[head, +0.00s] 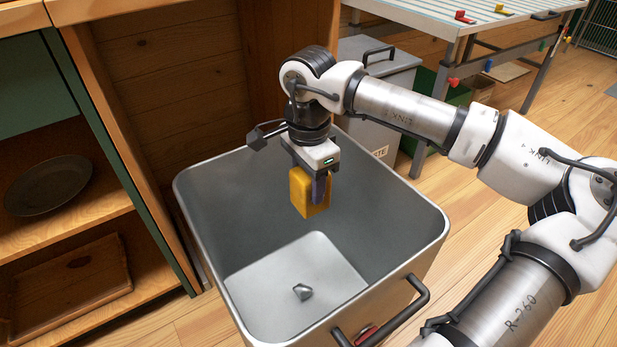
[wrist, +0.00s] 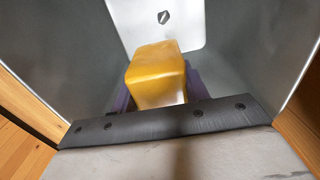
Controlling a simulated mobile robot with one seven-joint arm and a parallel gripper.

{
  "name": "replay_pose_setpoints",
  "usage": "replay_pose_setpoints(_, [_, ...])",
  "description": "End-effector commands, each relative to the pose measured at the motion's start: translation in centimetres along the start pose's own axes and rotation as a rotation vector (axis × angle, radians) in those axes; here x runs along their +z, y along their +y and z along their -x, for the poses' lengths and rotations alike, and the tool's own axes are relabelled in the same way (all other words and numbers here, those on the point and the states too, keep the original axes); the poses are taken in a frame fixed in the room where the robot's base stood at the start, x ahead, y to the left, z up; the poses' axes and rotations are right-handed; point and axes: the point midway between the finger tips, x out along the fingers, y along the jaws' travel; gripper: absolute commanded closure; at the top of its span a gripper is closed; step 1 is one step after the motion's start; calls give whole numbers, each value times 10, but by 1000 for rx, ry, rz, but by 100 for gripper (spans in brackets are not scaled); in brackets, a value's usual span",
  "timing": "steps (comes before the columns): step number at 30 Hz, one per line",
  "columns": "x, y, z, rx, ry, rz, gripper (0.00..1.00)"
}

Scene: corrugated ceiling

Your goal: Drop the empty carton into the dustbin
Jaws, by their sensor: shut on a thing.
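A yellow carton (head: 306,193) is held in my gripper (head: 318,188), which is shut on it and points downward. The carton also shows in the wrist view (wrist: 157,72) between the purple fingers. The open grey metal dustbin (head: 412,222) stands below. The carton hangs inside the bin's opening, around rim height toward the back, clear of the bin floor. In the wrist view the bin's floor (wrist: 184,30) lies beneath the carton. A small grey crumpled piece (head: 302,291) lies on that floor.
A wooden shelf unit (head: 62,228) with a dark plate (head: 48,187) stands close at the left of the bin. A grey lidded bin (head: 380,75) and a light-topped table (head: 430,14) are behind. The bin's front handle (head: 395,315) sticks out. Wooden floor shows at the right.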

Motion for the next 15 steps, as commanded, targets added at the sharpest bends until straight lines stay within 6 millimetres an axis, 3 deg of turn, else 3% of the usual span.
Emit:
replay_pose_setpoints(2, [0,0,0,0,0,0,76])
replay_pose_setpoints(3, [0,0,1,0,0,0,53])
replay_pose_setpoints(8, [0,0,1,0,0,0,32])
replay_pose_setpoints(15, [0,0,1,0,0,0,30])
